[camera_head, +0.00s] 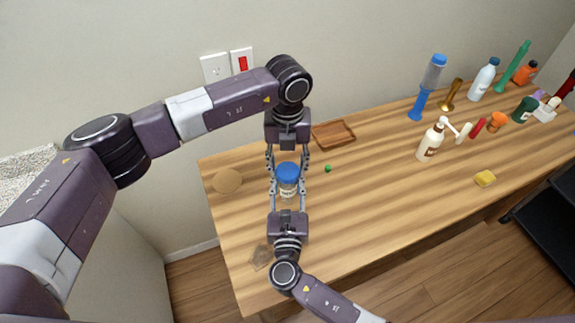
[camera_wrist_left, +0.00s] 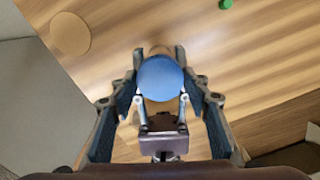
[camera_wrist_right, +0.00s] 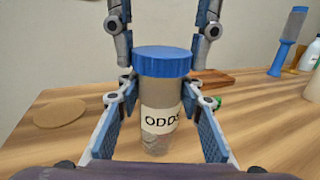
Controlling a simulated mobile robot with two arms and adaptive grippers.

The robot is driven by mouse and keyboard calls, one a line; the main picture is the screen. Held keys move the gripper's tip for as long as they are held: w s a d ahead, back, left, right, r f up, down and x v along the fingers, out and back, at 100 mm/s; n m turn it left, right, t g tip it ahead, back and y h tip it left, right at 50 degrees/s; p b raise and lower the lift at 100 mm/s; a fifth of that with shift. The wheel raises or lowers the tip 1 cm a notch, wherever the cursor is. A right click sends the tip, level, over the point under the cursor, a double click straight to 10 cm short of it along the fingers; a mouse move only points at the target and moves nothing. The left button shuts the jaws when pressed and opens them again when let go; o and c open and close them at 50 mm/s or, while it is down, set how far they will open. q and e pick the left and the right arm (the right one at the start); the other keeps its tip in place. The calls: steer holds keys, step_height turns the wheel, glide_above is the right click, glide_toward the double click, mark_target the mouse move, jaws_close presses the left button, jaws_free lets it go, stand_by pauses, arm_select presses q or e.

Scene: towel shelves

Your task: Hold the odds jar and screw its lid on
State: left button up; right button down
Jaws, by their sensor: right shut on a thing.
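The odds jar (camera_wrist_right: 160,120) is a clear jar with a white label reading "ODDS", standing upright near the table's left part. Its blue lid (camera_wrist_right: 162,62) sits level on top; whether its thread is engaged cannot be seen. The jar and lid also show in the head view (camera_head: 287,171). My right gripper (camera_head: 288,196) is shut on the jar body from the near side. My left gripper (camera_head: 287,168) comes from above and behind, its open fingers on either side of the lid. The left wrist view shows the lid (camera_wrist_left: 161,78) between them, hiding most of the jar.
A round tan disc (camera_head: 227,181) lies left of the jar, a wooden tray (camera_head: 334,134) behind it, and a small green piece (camera_head: 328,169) to its right. A clear flat item (camera_head: 261,256) lies near the front left.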

arm_select(q)
steer(key=c, duration=0.7)
steer(key=m, duration=0.7)
steer(key=shift+m, duration=0.4)
steer(key=m, duration=0.7)
steer(key=o, duration=1.4)
steer(key=shift+r, duration=0.1)
step_height(320, 180, up, 12)
